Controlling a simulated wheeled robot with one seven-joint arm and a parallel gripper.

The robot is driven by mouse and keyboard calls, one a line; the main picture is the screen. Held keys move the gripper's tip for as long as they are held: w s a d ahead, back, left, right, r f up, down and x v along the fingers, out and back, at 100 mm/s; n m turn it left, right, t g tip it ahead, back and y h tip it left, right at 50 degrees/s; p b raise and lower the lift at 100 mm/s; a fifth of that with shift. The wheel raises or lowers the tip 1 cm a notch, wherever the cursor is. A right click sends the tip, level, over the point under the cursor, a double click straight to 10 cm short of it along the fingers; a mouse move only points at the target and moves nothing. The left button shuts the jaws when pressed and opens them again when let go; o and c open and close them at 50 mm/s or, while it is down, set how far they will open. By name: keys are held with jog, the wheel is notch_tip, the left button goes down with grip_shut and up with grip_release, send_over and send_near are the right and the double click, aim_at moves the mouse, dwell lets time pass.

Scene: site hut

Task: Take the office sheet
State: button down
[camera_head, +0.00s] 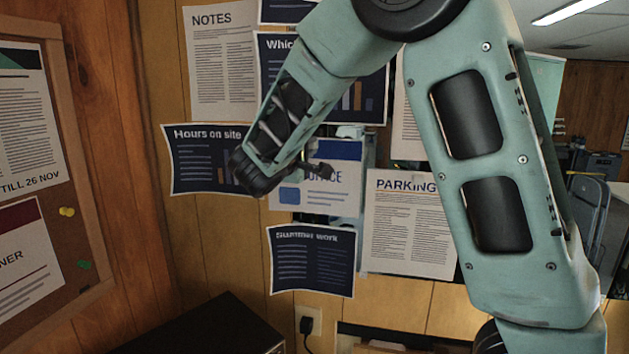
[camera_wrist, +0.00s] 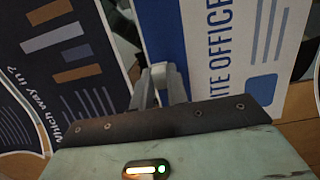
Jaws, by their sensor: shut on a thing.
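The office sheet (camera_head: 335,198) is white with a blue band and blue lettering ending in "OFFICE". In the head view it is at the middle of the wall, partly hidden by my gripper (camera_head: 322,170). In the wrist view the office sheet (camera_wrist: 232,60) is turned sideways, reading "ITE OFFICE". My gripper (camera_wrist: 160,76) is shut on the edge of the office sheet, at its blue band. Whether the sheet still touches the wall cannot be told.
Close around it are the "Hours on site" sheet (camera_head: 195,165), the "NOTES" sheet (camera_head: 222,75), the dark "Which way in?" sheet (camera_wrist: 62,55), the "Summer work" sheet (camera_head: 312,262) and the "PARKING" sheet (camera_head: 405,235). A corkboard (camera_head: 72,130) hangs at left. A black box (camera_head: 205,325) stands below.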

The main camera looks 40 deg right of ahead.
jog(key=shift+a, duration=0.1)
jog(key=shift+s+b+v, duration=0.15)
jog(key=shift+b+v, duration=0.4)
jog(key=shift+v, duration=0.5)
jog(key=shift+s+b+v, duration=0.2)
jog(key=shift+b+v, duration=0.35)
jog(key=shift+v, duration=0.5)
jog(key=shift+s+a+r, duration=0.75)
jog(key=shift+s+a, duration=0.05)
jog(key=shift+a, duration=0.1)
jog(key=shift+s+a+r, duration=0.75)
jog(key=shift+s+a, duration=0.05)
jog(key=shift+a, duration=0.1)
